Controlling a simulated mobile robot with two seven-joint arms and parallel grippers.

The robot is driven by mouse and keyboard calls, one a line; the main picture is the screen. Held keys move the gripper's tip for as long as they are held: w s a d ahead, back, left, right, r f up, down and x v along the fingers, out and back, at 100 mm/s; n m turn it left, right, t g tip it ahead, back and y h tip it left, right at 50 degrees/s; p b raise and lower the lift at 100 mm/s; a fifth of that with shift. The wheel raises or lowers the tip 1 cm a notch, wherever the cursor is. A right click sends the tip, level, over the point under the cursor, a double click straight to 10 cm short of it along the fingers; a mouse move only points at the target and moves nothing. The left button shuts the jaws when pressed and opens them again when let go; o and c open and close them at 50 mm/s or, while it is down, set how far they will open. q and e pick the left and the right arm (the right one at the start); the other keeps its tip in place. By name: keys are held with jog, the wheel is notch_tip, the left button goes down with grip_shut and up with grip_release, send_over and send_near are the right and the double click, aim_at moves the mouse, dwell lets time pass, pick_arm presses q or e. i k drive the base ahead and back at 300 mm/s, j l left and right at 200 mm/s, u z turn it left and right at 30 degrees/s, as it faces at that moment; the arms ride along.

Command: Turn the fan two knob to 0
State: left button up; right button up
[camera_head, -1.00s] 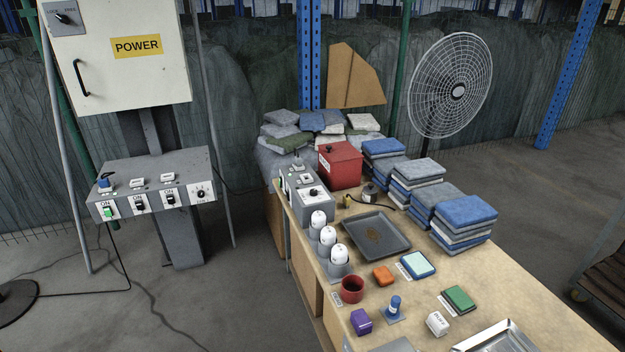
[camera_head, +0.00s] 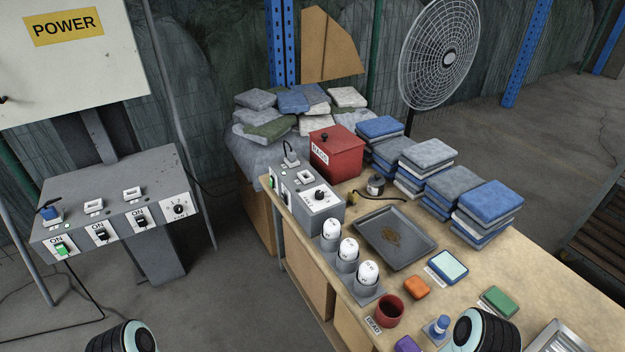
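A grey control box (camera_head: 306,200) stands at the back left corner of the workbench, with a dark knob on a white dial plate (camera_head: 320,195) on its top. A second knob (camera_head: 179,208) sits on a white plate at the right end of the grey switch panel (camera_head: 110,195) on the left. I cannot read which knob is labelled fan two, nor their exact settings. A large caged fan (camera_head: 438,55) stands behind the bench. Dark rounded parts of my arms show at the bottom edge, left and right; neither gripper's fingers are visible.
White-capped cups (camera_head: 348,249), a grey tray (camera_head: 394,238), a red box (camera_head: 336,152) and stacks of folded cloths (camera_head: 427,160) occupy the bench (camera_head: 500,262). A floor gap separates the switch panel from the bench. Cables run across the floor at left.

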aim_at(319, 194)
jog(key=i+j+z, duration=0.1)
jog(key=i+j, duration=0.25)
jog(key=j, duration=0.15)
jog(key=i+j+z, duration=0.1)
jog(key=i+j, duration=0.25)
jog(key=j, duration=0.15)
